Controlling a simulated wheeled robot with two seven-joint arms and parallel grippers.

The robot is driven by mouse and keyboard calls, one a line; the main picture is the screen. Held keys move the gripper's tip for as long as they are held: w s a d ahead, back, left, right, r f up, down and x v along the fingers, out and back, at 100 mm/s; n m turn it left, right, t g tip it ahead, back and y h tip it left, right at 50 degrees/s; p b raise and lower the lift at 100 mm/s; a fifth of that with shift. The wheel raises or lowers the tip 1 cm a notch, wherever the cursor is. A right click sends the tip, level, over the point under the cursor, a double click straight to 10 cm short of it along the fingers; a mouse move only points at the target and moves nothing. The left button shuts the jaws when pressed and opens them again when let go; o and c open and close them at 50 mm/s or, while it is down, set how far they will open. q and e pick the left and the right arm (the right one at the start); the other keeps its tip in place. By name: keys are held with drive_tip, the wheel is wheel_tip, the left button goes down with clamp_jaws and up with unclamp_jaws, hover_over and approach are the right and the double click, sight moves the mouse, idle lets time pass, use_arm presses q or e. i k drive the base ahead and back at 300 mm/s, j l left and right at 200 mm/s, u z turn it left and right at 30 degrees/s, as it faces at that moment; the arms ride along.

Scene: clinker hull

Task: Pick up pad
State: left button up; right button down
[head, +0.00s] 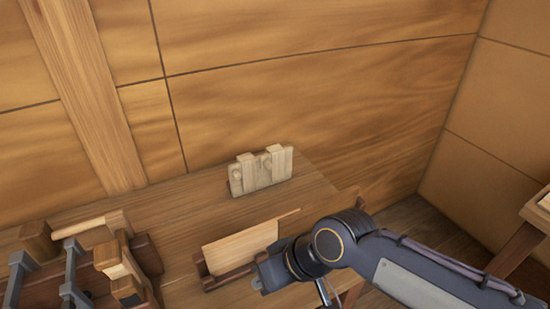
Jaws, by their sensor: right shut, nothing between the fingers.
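No piece is clearly marked as the pad. Two small pale wooden blocks, the left block (246,169) and the right block (275,160), sit against a pale upright board (262,178) at the back of the bench; either may be a pad. My right gripper (262,274) is at the end of the dark arm coming from the lower right. It is shut and empty, in front of the blocks and apart from them, near the bench's front right. Its fingertips are small and partly hidden. My left gripper is not in view.
A thin light plank (240,248) leans in a dark wooden holder (214,281) beside my right gripper. Wooden blocks and grey metal bars (72,285) crowd the left of the bench (175,212). A plank wall (300,100) stands close behind. Another table edge (538,208) is at far right.

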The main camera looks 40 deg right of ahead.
sight(274, 162)
drive_tip(key=j+z, duration=0.1)
drive_tip(key=z, duration=0.85)
drive_tip(key=k+z, duration=0.1)
drive_tip(key=z, duration=0.4)
drive_tip(key=i+l+u, duration=0.15)
drive_tip(key=l+u, duration=0.15)
drive_tip(key=u, duration=0.2)
drive_tip(key=l+u, duration=0.5)
drive_tip(key=i+l+u, duration=0.1)
drive_tip(key=l+u, duration=0.2)
drive_tip(key=u, duration=0.2)
